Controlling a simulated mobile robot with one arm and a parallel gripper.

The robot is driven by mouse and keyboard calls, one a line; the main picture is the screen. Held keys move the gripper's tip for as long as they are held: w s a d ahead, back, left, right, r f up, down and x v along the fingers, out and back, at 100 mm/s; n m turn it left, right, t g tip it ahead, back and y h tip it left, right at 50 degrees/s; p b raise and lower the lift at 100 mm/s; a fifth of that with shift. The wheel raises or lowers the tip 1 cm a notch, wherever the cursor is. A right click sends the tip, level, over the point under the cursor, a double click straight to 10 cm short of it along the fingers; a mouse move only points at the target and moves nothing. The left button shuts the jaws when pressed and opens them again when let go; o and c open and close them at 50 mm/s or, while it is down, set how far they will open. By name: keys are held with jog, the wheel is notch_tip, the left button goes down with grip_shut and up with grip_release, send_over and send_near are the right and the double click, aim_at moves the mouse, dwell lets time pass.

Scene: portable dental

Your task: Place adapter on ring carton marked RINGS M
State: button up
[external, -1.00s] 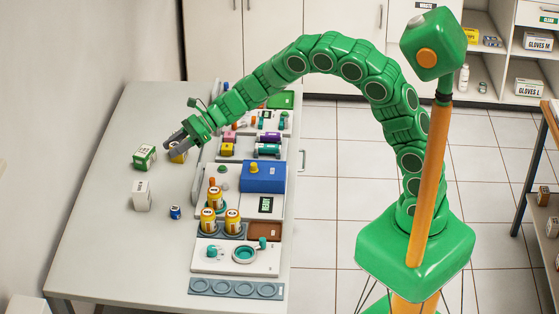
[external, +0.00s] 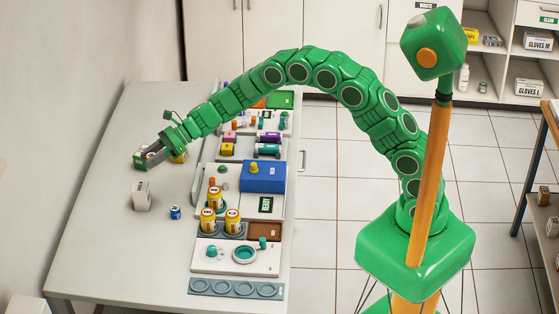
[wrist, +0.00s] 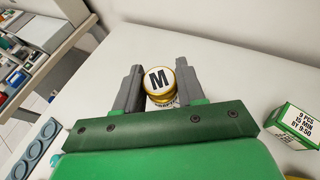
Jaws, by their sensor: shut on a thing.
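A green-and-white carton (wrist: 296,125) stands to the right, apart from the fingers, in the wrist view. A white carton (external: 141,196) stands in front of my gripper in the external view. I cannot read RINGS M on either.
A yellow object (external: 179,158) shows partly behind my gripper. A small blue item (external: 175,212) stands beside the white carton. A row of devices with yellow jars (external: 208,220) and a blue box (external: 263,176) lines the right side. The table's front left (external: 110,250) is clear.

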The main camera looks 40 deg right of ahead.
send_over(140, 186)
jog(key=s, duration=0.2)
jog(key=f, duration=0.4)
jog(key=shift+w+d+f, duration=0.2)
jog(key=shift+d+f, duration=0.2)
jog(key=shift+w+a+f, duration=0.35)
jog(key=shift+w+f, duration=0.15)
jog(key=shift+w+a+f, duration=0.15)
jog(key=shift+w+f, duration=0.05)
jog(key=shift+f, duration=1.65)
jog(key=shift+f, duration=0.15)
jog(key=o, duration=1)
jog(key=shift+o, duration=0.2)
